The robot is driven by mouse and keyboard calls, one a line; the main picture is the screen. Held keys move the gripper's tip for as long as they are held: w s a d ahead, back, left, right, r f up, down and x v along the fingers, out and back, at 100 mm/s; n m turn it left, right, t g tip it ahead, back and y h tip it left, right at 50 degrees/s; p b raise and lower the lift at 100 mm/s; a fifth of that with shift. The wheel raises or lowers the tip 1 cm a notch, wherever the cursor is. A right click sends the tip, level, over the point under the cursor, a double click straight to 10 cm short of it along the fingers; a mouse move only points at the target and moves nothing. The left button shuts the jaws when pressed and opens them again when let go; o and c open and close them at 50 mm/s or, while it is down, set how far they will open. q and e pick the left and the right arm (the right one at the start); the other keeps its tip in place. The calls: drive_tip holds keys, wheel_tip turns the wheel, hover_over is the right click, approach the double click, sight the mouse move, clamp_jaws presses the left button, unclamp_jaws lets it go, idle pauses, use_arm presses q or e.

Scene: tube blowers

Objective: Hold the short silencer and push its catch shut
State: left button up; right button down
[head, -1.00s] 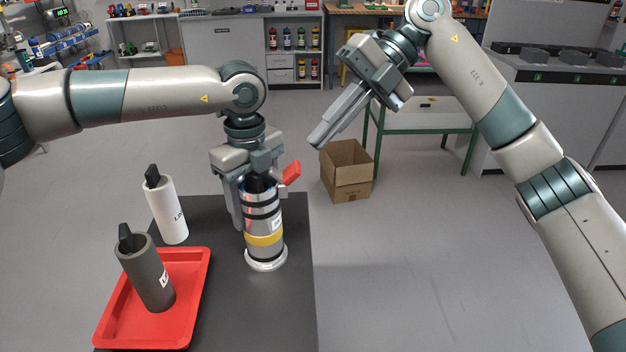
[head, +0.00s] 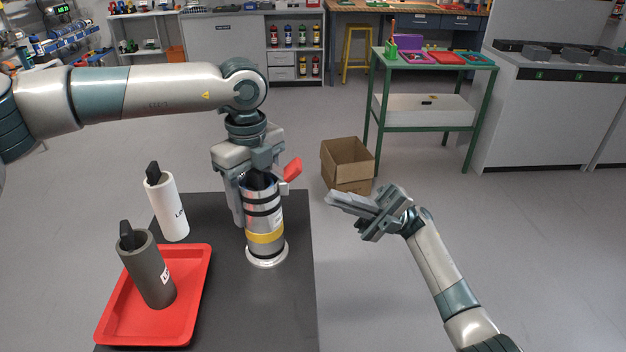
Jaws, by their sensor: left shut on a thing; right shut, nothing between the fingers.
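The short silencer, as I take it, is a silver cylinder (head: 262,222) with black bands and a yellow band. It stands upright on a pale round base on the dark table. My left gripper (head: 256,185) points down from above and is shut on its upper part, hiding much of the top. A red catch (head: 292,168) sticks out and up from the top right side, angled away from the body. My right gripper (head: 335,203) is shut and empty, right of the silencer and apart from it, its fingers pointing left.
A red tray (head: 190,325) holds a leaning grey tube (head: 150,275). A white tube (head: 168,210) stands behind it. The dark table (head: 265,315) has bare room in front of the silencer. A cardboard box (head: 347,165) is on the floor beyond.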

drive_tip(key=w+d+f+m+t+y, duration=0.1)
drive_tip(key=d+f+m+t+y, duration=0.3)
drive_tip(key=t, duration=0.3)
drive_tip(key=shift+d+f, duration=0.15)
drive_tip(key=shift+f, duration=0.7)
drive_tip(key=shift+w, duration=0.1)
approach(286, 167)
wheel_tip(286, 167, up, 5)
drive_tip(key=s+a, duration=0.2)
drive_tip(key=shift+w, duration=0.15)
